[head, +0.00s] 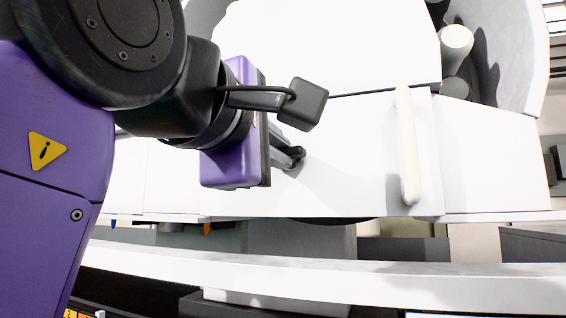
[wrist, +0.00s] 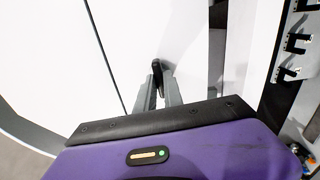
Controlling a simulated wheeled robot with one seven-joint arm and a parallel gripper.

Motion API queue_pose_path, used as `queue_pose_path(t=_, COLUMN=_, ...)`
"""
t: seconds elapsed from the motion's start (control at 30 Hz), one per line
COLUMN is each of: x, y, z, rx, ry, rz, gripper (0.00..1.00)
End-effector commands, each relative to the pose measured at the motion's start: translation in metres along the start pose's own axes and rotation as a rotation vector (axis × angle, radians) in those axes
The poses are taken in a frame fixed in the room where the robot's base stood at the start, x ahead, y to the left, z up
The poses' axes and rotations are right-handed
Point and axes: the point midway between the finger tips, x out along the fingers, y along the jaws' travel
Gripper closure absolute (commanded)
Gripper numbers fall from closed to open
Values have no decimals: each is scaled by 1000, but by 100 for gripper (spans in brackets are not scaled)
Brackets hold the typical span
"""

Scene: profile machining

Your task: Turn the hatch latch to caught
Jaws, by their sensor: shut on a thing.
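The hatch (head: 350,160) is a flat white panel in the middle of the head view, with a pale upright bar handle (head: 408,150) near its right side. My gripper (head: 287,158) reaches the panel left of that handle. In the wrist view the latch (wrist: 156,68) is a small dark lever on the white panel. The grey fingers of my gripper (wrist: 159,92) are shut on it from both sides. The latch's lower part is hidden between the fingers. In the head view the latch is mostly hidden by the fingers, and its angle is hard to tell.
A white rounded housing with a pale cylinder (head: 456,42) stands above right of the hatch. A long white rail (head: 400,275) runs below it. In the wrist view, a dark rack with black clips (wrist: 297,42) is at the right. The panel between gripper and handle is clear.

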Motion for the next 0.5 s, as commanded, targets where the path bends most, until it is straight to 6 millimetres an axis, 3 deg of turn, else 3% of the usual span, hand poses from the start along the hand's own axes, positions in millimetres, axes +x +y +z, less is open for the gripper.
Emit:
queue_pose_path(t=0.23, x=1, y=0, z=1, rx=-252, ry=-3, rz=-6, gripper=100)
queue_pose_path(t=0.5, x=0, y=-2, z=0, rx=-337, ry=-1, rz=-6, gripper=100)
